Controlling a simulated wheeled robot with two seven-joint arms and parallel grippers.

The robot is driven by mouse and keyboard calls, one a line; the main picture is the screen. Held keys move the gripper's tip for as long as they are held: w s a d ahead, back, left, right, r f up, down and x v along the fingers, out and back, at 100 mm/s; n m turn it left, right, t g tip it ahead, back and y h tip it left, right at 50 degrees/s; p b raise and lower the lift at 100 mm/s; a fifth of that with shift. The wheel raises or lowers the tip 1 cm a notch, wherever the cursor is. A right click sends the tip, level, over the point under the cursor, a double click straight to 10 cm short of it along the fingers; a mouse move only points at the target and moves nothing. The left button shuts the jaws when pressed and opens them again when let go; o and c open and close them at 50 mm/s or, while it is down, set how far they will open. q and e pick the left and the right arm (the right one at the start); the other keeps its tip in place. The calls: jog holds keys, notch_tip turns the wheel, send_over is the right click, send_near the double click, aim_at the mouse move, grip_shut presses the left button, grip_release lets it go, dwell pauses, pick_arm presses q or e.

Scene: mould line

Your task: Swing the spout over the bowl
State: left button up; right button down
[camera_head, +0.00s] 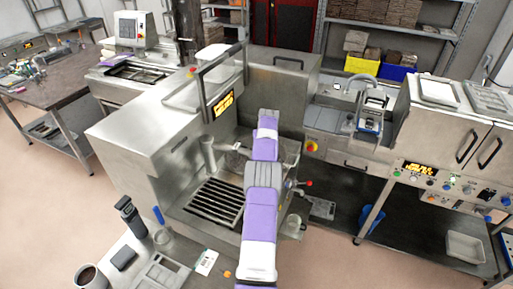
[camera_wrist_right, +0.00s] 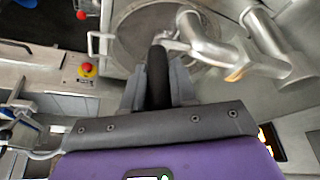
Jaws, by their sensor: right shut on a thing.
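My right gripper (camera_wrist_right: 157,92) is shut on a black handle (camera_wrist_right: 157,72) in the right wrist view. The handle joins a bent metal spout (camera_wrist_right: 204,42), whose pipe runs off to the right. A round steel bowl (camera_wrist_right: 135,32) lies beyond the handle at the top; the spout overlaps its right part in this view. In the head view the spout's pipe (camera_head: 208,152) stands inside the steel machine, left of my right arm. My left gripper is in neither view.
A slotted grille (camera_head: 213,203) lies low in the machine's bay, between steel walls. A raised clear guard (camera_head: 206,80) is above it. A red-knobbed lever (camera_head: 300,184) and a red button (camera_head: 311,146) are right of my arm. A side table holds a mug (camera_head: 90,277).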

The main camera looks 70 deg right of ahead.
jog(key=shift+w+d+r, duration=0.1)
jog(key=shift+w, duration=0.3)
jog(key=c, duration=1.2)
grip_release()
jog(key=shift+o, duration=1.3)
jog(key=shift+w, duration=0.15)
jog(key=shift+s, duration=0.25)
jog(key=shift+s+r, duration=0.1)
jog(key=shift+r, duration=0.35)
jog(key=b+v, duration=0.1)
jog(key=v, duration=0.5)
jog(key=shift+a+r+b, duration=0.25)
jog(key=shift+b, duration=0.05)
